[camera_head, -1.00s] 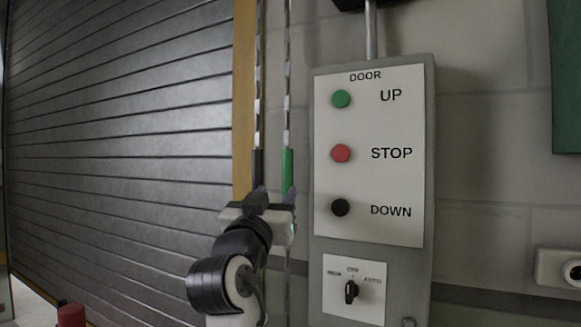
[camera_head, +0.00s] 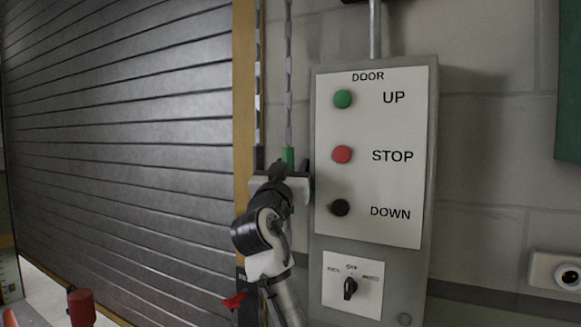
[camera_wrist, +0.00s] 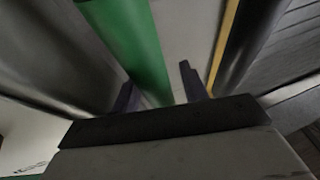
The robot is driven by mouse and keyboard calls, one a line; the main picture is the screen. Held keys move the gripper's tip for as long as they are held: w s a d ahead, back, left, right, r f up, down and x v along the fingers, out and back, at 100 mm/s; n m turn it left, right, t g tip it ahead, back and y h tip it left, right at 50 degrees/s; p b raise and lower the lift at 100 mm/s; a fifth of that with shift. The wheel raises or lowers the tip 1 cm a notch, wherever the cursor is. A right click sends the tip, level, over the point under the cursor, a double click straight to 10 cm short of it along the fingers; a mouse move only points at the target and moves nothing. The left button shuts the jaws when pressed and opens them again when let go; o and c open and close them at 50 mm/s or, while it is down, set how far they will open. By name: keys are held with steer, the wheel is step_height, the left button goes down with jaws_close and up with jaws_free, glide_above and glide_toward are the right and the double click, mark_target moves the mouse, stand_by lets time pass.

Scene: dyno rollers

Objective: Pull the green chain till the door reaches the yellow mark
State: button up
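The green sleeve of the right chain (camera_head: 289,156) hangs just left of the control box, its lower part hidden by my gripper. In the wrist view the green sleeve (camera_wrist: 135,45) runs down between my fingers, nearer the left one. My gripper (camera_wrist: 157,80) is open, with a gap between the sleeve and the right finger; I cannot tell how deep the sleeve sits. In the head view my gripper (camera_head: 288,172) is at the sleeve's lower part. The grey slatted door (camera_head: 130,150) fills the left. I cannot make out the yellow mark for certain.
A second chain with a black sleeve (camera_head: 258,158) hangs close on the left, beside a yellow-brown door post (camera_head: 243,80). The control box (camera_head: 418,270) with UP, STOP and DOWN buttons is close on the right. A red post (camera_head: 81,306) stands at lower left.

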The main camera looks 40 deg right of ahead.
jaws_close()
steer(key=shift+f, duration=0.1)
step_height(320, 180, down, 22)
steer(key=b, duration=1.5)
steer(key=shift+b, duration=0.3)
steer(key=shift+o, duration=0.3)
jaws_free()
steer(key=shift+a, duration=0.1)
steer(key=b+v, duration=0.3)
steer(key=v, duration=1)
steer(key=shift+s+a+f, duration=0.15)
steer(key=shift+s, duration=0.1)
